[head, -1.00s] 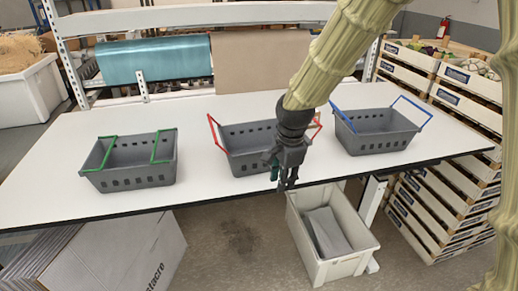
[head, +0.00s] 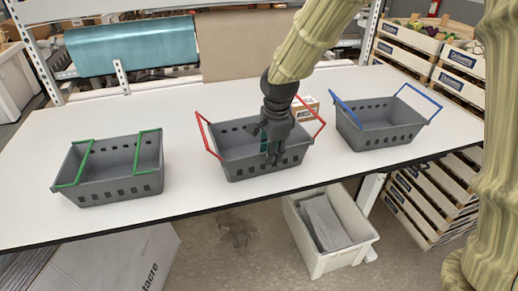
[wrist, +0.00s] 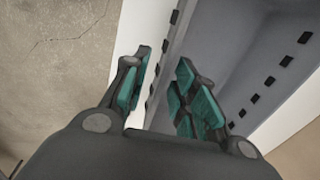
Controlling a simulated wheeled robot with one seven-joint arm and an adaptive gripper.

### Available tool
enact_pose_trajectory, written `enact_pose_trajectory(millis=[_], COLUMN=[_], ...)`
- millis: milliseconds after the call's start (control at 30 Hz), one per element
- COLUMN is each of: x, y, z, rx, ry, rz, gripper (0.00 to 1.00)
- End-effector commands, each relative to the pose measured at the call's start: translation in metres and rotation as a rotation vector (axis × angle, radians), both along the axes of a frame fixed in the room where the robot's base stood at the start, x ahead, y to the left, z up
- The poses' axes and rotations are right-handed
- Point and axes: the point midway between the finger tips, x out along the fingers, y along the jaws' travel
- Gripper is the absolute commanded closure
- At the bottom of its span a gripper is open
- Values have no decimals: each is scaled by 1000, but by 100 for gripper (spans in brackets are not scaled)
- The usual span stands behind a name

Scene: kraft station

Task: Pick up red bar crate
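The red bar crate (head: 240,168) is a grey slotted basket with red handle bars, upright on the white table, between two other crates. My gripper (head: 271,160) is at its near long wall, a little right of the wall's middle. In the wrist view my gripper (wrist: 160,90) is open, with teal pads on its fingers. The slotted wall of the red bar crate (wrist: 235,50) runs up between and beyond the fingers. The right finger is over the crate's inside and the left one over the outer side. I cannot tell whether either finger touches the wall.
A green bar crate (head: 120,187) stands at the left and a blue bar crate (head: 375,138) at the right. The table's front edge (head: 200,214) is close, with a white bin (head: 320,262) below.

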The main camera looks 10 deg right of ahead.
Motion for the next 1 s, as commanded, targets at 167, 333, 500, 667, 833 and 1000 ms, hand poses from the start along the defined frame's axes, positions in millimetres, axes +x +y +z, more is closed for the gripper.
enact_pose_trajectory(millis=[167,333,500,667,833,1000], x=[1,3,7,12,14,14], y=[0,-1,-2,-2,-2,-1], z=[-10,-15,-28,-44,-58,-62], rx=[1,0,1,0,0,1], ry=[0,0,2,2,0,-1], rz=[0,-1,-4,-3,-2,-4], gripper=[72,72,72,72,72,72])
